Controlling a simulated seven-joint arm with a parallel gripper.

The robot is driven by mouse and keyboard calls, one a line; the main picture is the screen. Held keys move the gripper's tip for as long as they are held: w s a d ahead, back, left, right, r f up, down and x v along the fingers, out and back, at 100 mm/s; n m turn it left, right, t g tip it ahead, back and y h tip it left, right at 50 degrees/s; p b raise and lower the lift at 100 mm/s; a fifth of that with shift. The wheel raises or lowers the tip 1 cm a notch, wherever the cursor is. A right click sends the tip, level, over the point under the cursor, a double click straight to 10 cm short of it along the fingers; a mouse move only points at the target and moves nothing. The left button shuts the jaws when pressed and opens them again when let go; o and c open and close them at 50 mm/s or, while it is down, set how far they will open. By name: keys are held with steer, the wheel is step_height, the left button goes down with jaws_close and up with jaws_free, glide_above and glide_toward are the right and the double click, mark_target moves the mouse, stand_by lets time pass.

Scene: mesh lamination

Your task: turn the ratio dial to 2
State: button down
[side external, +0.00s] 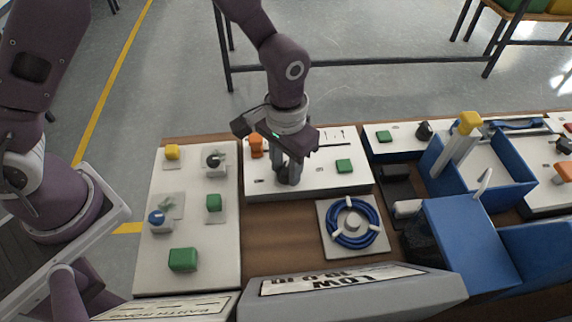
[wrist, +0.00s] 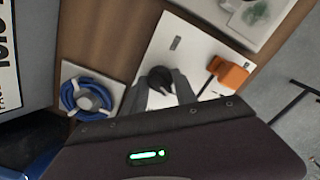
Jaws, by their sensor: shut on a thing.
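The ratio dial is a dark round knob (wrist: 161,77) on a white panel (wrist: 190,50) in the wrist view. My gripper (wrist: 163,91) reaches down over the panel with its two fingers closed on either side of the knob. In the side external view my gripper (side external: 289,178) points down at the white panel (side external: 318,175) near its left half, and the fingers largely hide the knob. The dial's pointer and scale numbers cannot be read in either view.
An orange switch (side external: 256,146) sits just left of my gripper, and a green button (side external: 344,166) lies to its right. A blue hose coil (side external: 371,222) is in front. A left panel (side external: 194,273) holds several knobs and buttons. A blue bin (side external: 515,198) stands at the right.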

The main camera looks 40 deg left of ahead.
steer(key=shift+m, duration=1)
steer(key=c, duration=1)
jaws_free()
steer(key=shift+o, duration=0.2)
